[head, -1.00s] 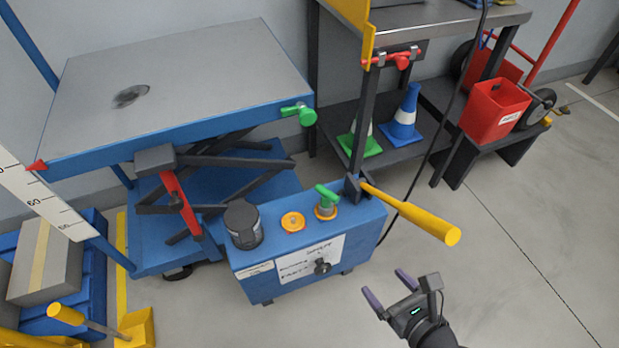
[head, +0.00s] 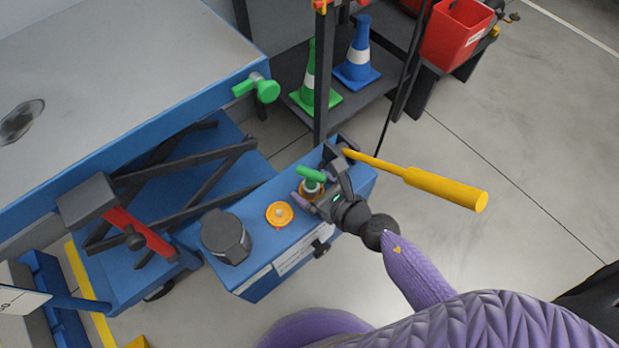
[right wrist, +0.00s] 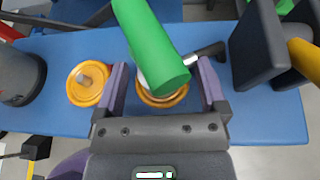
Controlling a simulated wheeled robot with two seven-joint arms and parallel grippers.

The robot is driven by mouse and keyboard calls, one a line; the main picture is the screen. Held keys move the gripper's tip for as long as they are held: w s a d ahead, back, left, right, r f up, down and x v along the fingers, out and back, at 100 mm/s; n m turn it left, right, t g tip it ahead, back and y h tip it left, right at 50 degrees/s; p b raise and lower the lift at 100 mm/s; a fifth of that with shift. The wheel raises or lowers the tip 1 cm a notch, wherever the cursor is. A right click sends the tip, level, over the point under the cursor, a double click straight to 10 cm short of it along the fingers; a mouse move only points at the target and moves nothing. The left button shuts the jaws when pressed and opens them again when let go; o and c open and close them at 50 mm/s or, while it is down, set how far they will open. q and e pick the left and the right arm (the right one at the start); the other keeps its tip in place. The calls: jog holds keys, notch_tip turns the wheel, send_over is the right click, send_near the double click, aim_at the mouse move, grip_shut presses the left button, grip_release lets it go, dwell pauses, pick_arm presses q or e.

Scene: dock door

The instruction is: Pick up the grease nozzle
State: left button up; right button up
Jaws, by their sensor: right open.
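The grease nozzle appears to be the green T-shaped piece (head: 311,175) standing in an orange ring on top of the blue pump box (head: 255,200). In the right wrist view the green piece (right wrist: 152,45) rises between the finger pads, with a metallic part and the orange ring under it. My right gripper (head: 318,185) is open, its fingers on either side of the green piece; in the right wrist view (right wrist: 162,70) I cannot tell whether either pad touches it. My left gripper is not in view.
A second orange ring (head: 279,214) and a dark cap (head: 226,236) are on the box. A yellow-handled lever (head: 445,188) juts out to the right. A dark post (head: 321,80) stands behind. The lift table (head: 130,70) carries another green handle (head: 258,88). Floor at right is clear.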

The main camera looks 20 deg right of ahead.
jog(key=shift+w+a, duration=0.15)
jog(key=shift+w, duration=0.15)
grip_shut()
